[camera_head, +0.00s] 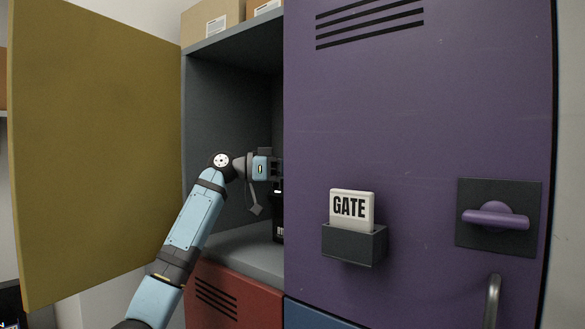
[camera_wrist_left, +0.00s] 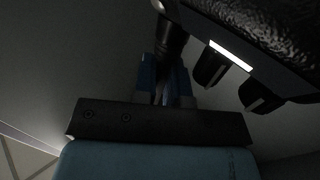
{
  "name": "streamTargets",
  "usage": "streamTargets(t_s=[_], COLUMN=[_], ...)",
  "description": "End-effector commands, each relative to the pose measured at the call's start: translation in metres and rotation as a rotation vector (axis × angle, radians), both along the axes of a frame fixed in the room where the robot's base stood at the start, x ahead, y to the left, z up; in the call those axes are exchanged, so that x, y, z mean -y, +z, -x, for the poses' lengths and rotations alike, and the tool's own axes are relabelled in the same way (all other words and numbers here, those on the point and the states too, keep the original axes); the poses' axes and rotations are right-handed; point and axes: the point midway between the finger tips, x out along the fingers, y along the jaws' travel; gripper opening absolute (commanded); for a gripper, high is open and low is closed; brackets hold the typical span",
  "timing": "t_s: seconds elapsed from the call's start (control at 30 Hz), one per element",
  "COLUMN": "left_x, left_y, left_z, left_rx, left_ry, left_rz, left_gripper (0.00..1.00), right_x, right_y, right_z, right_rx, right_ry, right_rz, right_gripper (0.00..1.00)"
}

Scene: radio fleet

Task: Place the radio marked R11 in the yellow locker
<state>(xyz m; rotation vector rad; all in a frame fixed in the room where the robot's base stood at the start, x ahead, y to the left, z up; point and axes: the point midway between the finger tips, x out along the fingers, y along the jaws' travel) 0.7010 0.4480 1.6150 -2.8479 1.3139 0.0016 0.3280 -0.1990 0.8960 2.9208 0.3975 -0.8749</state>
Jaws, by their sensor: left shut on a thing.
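The yellow locker stands open, its yellow door (camera_head: 95,150) swung out to the left. My left arm reaches into its grey interior. My left gripper (camera_head: 277,167) is partly hidden by the purple door edge. A black radio (camera_head: 279,215) hangs or stands upright below the gripper, close to the locker floor; I cannot tell whether it touches. Only a sliver of its label shows, too little to read in full. In the left wrist view, my fingers (camera_wrist_left: 166,88) are shut on the radio's dark antenna, and the radio's body (camera_wrist_left: 270,35) with knobs shows at upper right.
A purple locker door (camera_head: 420,130) with a handle (camera_head: 496,216) and a GATE card (camera_head: 351,208) in a holder is shut on the right. Cardboard boxes (camera_head: 212,20) sit above the yellow locker. A red door (camera_head: 235,295) is below it.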

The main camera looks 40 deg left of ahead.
Motion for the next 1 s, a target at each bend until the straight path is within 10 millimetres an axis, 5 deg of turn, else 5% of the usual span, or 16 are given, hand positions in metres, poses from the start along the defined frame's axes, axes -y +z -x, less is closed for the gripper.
streamTargets(t_s=[0.37,0.5,0.83,1.0], left_x=[0.0,0.0,-0.001,-0.019], left_y=[-0.005,-0.005,-0.001,-0.006], left_z=[0.001,0.0,0.001,0.016], left_rx=[0.003,0.002,0.002,0.003], left_ry=[0.0,0.0,0.0,0.001], left_rz=[0.001,0.001,0.001,0.0], left_gripper=[0.0,0.37,0.38,0.38], right_x=[0.0,0.0,0.0,-0.001], right_y=[-0.002,-0.002,0.001,-0.011], right_z=[0.0,0.001,0.001,0.001], right_rx=[0.0,-0.002,-0.002,-0.002], right_ry=[-0.002,-0.001,-0.001,0.0], right_rz=[-0.001,-0.001,-0.001,-0.003], right_gripper=[0.37,0.37,0.37,0.37])
